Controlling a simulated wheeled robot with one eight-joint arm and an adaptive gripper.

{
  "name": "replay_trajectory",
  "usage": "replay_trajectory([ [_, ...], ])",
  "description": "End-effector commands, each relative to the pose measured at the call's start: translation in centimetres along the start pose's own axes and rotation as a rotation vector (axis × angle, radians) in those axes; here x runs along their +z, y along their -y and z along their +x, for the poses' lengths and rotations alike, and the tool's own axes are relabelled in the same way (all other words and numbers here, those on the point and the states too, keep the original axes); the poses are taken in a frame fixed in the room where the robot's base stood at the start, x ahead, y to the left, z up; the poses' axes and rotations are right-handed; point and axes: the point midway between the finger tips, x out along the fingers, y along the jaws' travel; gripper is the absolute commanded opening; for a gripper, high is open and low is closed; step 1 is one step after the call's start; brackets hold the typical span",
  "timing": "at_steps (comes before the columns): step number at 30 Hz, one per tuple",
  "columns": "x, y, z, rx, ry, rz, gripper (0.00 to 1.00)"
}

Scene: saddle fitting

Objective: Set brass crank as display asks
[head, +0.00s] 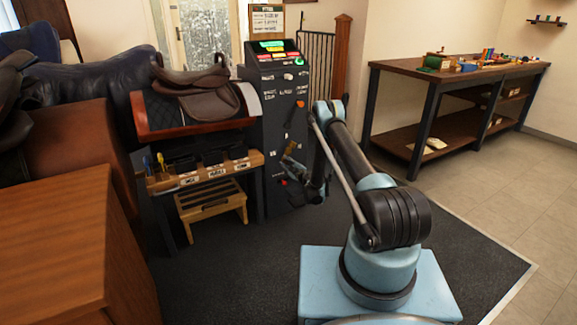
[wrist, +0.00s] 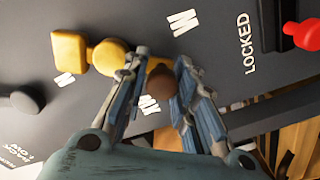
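The brass crank (wrist: 108,57) shows in the wrist view as a square yellow block and rounded brass parts on the dark panel, with a brown round knob (wrist: 160,82) at its handle end. My gripper (wrist: 160,60) has its fingers apart on either side of the knob; a small gap shows at the left finger. Part of the crank is hidden behind the fingers. In the head view, my gripper (head: 292,165) is at the lower front of the dark cabinet (head: 285,95). The cabinet's display (head: 270,46) glows green at the top; its text is too small to read.
A red knob (wrist: 308,35) sits by the word LOCKED, and a dark round knob (wrist: 25,102) is at the left. A saddle stand (head: 190,125) with a wooden step stool (head: 210,203) is left of the cabinet.

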Motion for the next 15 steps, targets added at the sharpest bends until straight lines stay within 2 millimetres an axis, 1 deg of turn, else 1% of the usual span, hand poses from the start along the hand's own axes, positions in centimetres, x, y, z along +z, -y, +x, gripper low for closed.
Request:
replay_trajectory([
  [1,-0.10,-0.07,0.09,0.000,0.000,0.001,0.38],
  [2,-0.16,-0.03,0.12,0.000,-0.001,0.001,0.44],
  [10,-0.48,0.27,0.24,-0.003,-0.005,0.001,0.44],
  [15,-0.76,-0.12,0.25,-0.003,-0.005,0.000,0.44],
])
